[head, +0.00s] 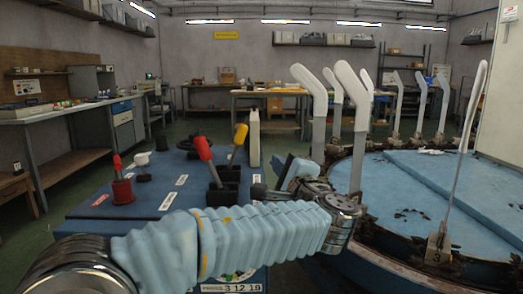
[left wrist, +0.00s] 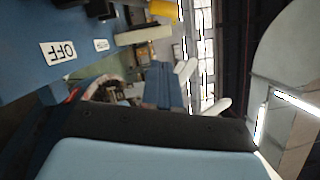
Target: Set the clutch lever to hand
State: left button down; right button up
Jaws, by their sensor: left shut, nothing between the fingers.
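A blue-topped control bench (head: 110,203) carries a red-handled lever (head: 205,152), a yellow-handled lever (head: 239,140) and a short red post (head: 119,178). The frames do not show which one is the clutch lever. A dark round knob (head: 258,190) shows by my left wrist; I cannot tell what it belongs to. My left gripper (head: 286,166) is shut and empty, right of the yellow lever and apart from it. Its closed fingers (left wrist: 165,88) show in the left wrist view. My right gripper is out of view.
A round blue machine table (head: 415,200) with several upright white sock boards (head: 312,90) stands close on the right of my left gripper. A small white knob (head: 140,160) is on the bench. A pale upright plate (head: 254,138) stands behind the levers.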

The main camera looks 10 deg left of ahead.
aim_at(237, 134)
pick_arm(q)
jog(key=s+a+r+p+x, duration=0.1)
jog(key=a+p+x, duration=0.1)
jog(key=x, duration=1)
jog(key=shift+s+a, duration=0.15)
jog(key=shift+a, duration=0.1)
jog(key=shift+s+a+r+n+g+b, duration=0.2)
jog(key=shift+a+r+n+g+b, duration=0.1)
jog(key=shift+a+n+b, duration=0.4)
jog(key=shift+s+a+r+n+g+b, duration=0.25)
jog(key=shift+a+n+b, duration=0.2)
jog(key=shift+a+n, duration=0.35)
jog(key=shift+s+a+r+n+g+h+b, duration=0.2)
jog(key=shift+a+n+b, duration=0.25)
jog(key=shift+a+n, duration=0.4)
jog(key=shift+s+a+r+n+g+h+b, duration=0.15)
jog(key=shift+s+a+n+h+b, duration=0.25)
jog(key=shift+a+n, duration=0.4)
jog(key=shift+s+a+r+n+g+h+b, duration=0.1)
jog(key=shift+a+n+g+b, duration=0.1)
jog(key=shift+a+n+b, duration=0.5)
jog(key=shift+a+n, duration=0.2)
jog(key=shift+n, duration=0.05)
